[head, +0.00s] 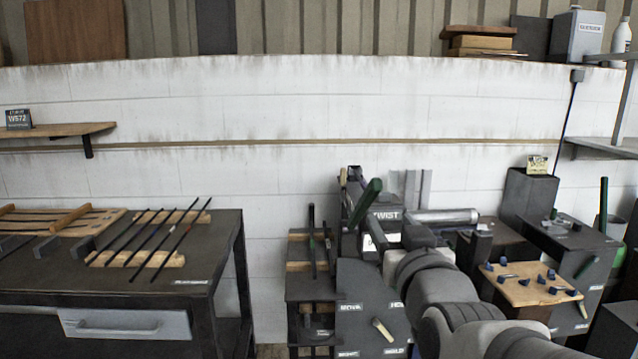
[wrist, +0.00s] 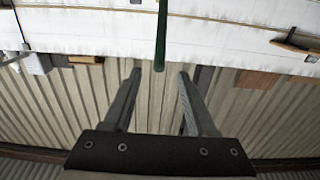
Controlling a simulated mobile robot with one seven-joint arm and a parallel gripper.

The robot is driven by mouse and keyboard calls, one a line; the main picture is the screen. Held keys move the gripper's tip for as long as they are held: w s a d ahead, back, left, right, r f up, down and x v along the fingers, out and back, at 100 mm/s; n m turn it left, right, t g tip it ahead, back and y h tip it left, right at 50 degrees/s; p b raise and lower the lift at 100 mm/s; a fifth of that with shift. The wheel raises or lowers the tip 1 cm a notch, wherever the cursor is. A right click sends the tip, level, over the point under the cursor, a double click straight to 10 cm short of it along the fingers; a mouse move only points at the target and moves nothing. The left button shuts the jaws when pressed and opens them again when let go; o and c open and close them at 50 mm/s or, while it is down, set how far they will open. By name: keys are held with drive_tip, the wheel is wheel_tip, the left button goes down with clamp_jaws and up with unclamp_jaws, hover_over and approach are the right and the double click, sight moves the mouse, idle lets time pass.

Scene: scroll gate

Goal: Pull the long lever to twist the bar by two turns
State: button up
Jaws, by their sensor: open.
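The long lever's green handle (head: 366,200) stands tilted up to the right beside the TWIST sign (head: 386,215) on the machine at the middle. In the wrist view, a green rod (wrist: 161,35), which looks like this handle, hangs from the top edge. Its end lies between the two fingertips in the picture. My gripper (wrist: 159,72) is open, with a finger on each side of the rod and no visible contact. I cannot tell how far the rod is from the fingers. In the head view, my arm hides much of the machine, and I cannot make out the bar in it.
Several dark rods lie on wooden rests (head: 135,259) on the left bench. Another green handle (head: 603,195) stands at the right. A wooden board (head: 530,290) with blue pieces is in front of it. A white wall (head: 270,100) runs behind the machines.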

sight(369, 189)
drive_tip(key=w, duration=1.6)
drive_tip(key=shift+w, duration=0.4)
drive_tip(key=shift+c, duration=0.3)
clamp_jaws()
idle(0.6)
